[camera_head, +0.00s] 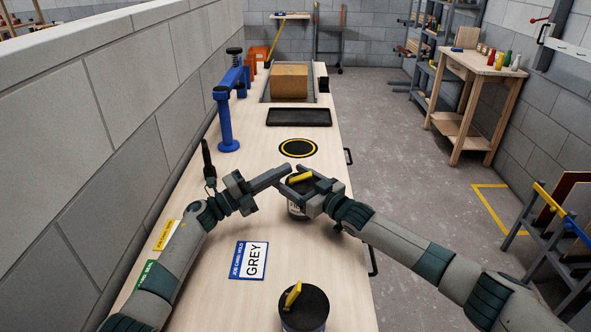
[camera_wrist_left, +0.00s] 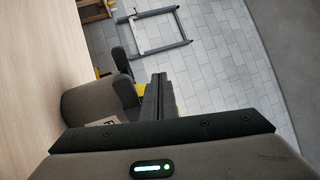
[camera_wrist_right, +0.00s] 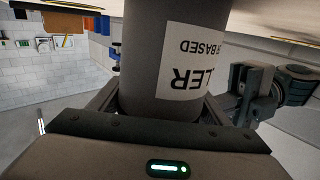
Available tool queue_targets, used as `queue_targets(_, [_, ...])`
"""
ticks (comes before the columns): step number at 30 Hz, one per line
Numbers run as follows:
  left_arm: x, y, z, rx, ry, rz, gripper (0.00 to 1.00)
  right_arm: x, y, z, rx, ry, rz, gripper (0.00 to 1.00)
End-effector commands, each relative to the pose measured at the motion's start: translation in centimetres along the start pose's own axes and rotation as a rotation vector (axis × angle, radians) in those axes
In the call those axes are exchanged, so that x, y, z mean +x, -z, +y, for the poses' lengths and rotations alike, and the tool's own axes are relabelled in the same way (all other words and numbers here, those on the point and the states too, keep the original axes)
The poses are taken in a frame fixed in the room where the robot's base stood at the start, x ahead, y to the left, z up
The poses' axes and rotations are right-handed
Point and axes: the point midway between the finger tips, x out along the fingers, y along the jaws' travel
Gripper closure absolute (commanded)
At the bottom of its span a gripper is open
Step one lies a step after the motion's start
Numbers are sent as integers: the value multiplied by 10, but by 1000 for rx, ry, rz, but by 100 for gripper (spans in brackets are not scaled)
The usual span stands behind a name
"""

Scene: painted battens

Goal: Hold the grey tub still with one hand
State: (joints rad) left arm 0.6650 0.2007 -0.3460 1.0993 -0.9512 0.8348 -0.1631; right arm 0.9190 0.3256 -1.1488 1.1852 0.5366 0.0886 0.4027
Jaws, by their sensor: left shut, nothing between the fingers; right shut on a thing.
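A grey tub (camera_head: 297,211) with a white label and a yellow-handled thing on its dark top stands on the bench. My right gripper (camera_head: 305,190) is shut around its upper side. In the right wrist view the tub's grey wall (camera_wrist_right: 155,70) is between the fingers; its label shows part of a word and "BASED". My left gripper (camera_head: 276,179) is shut and empty, its tips close beside the held tub at the top. In the left wrist view the closed fingers (camera_wrist_left: 158,95) are in front of the tub; I cannot tell whether they touch it.
A second dark-topped tub (camera_head: 304,309) with a yellow handle stands at the near edge. A card reading GREY (camera_head: 249,260) lies left of it.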

Motion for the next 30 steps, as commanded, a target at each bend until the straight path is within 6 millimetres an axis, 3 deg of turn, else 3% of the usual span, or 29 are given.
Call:
queue_targets(17, [-4, -3, -5, 1, 2, 1, 100, 0, 0, 0, -2, 0, 0, 67])
queue_targets(30, [-26, -20, -21, 3, 2, 1, 100, 0, 0, 0, -1, 0, -1, 67])
